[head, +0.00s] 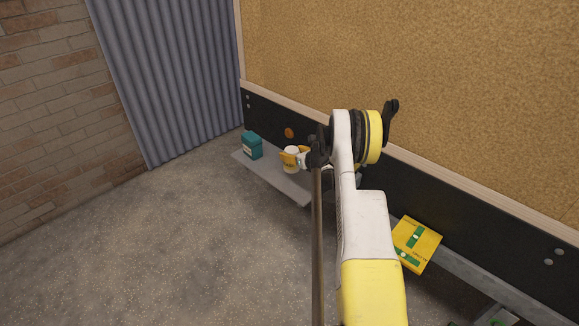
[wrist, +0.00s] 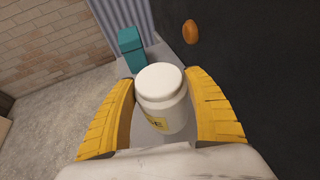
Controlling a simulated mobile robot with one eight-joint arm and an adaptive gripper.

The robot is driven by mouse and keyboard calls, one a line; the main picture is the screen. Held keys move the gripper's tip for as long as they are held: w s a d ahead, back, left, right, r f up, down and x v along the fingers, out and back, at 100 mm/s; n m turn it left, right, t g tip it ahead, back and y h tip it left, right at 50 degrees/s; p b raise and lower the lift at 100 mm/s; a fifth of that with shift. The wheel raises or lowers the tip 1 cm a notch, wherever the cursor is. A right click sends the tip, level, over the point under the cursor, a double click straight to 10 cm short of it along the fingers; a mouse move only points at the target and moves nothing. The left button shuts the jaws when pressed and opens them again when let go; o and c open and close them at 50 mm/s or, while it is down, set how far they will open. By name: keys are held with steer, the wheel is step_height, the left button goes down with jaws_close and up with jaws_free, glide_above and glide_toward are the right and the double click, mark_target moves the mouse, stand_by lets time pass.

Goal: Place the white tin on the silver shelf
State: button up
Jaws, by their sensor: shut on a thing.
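The white tin (wrist: 160,98) has a round lid and a yellow label. It sits upright between the yellow fingers of my gripper (wrist: 160,78), which is shut on it. In the head view the tin (head: 291,154) and my gripper (head: 294,158) show over the silver shelf (head: 288,187), a narrow grey ledge along the black wall panel. The shelf also shows behind the tin in the wrist view (wrist: 152,54). I cannot tell whether the tin's base touches the shelf. My arm hides part of the shelf to the right.
A teal box (head: 252,145) stands at the shelf's left end, close to the tin. An orange-brown round thing (head: 289,133) is on the black panel behind. A yellow box with green markings (head: 416,243) lies to the right. Open floor (head: 190,230) is in front.

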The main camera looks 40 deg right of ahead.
mark_target(288, 168)
step_height(288, 168, down, 5)
steer(key=shift+r+b, duration=0.15)
steer(key=shift+b, duration=0.7)
steer(key=shift+r, duration=0.1)
steer(key=o, duration=1.4)
